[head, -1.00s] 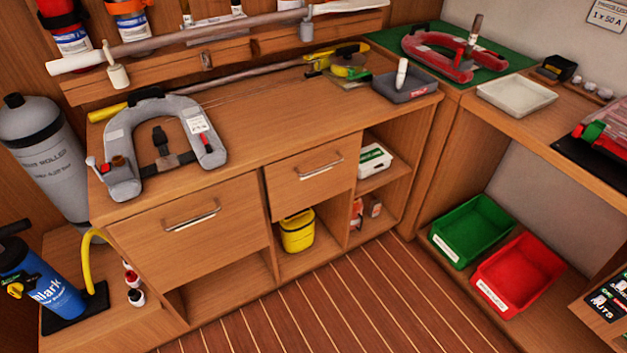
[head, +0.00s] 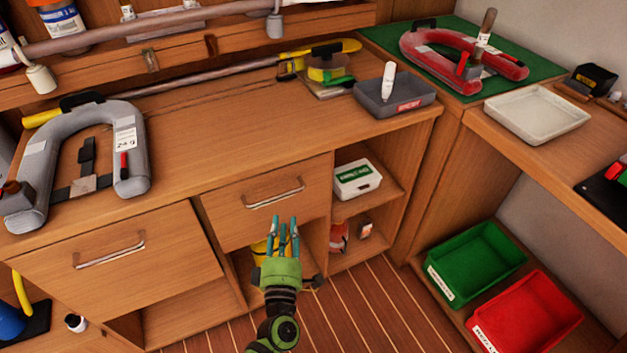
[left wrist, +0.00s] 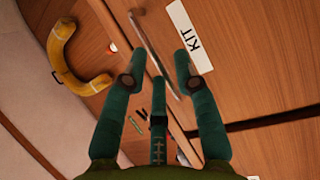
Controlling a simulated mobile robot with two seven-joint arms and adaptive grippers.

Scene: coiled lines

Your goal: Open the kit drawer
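In the head view the narrower middle drawer (head: 265,212) of the wooden cabinet is closed, with a metal bar handle (head: 275,193) across its front. My left gripper (head: 286,226) is just in front of this drawer's lower part, below the handle in the picture. In the left wrist view a white label reading KIT (left wrist: 190,37) lies beside a bar handle (left wrist: 154,52) on wood. The left gripper's fingers (left wrist: 158,76) are spread there, with nothing between them. No label can be read on the drawer in the head view. My right gripper is not in view.
A wider closed drawer (head: 150,270) is to the left. Open shelves below and beside hold a yellow container (head: 258,250) and a white box (head: 356,180). A grey life jacket (head: 40,180) and a grey tray (head: 392,100) stand on the counter. Green (head: 475,262) and red bins are at right.

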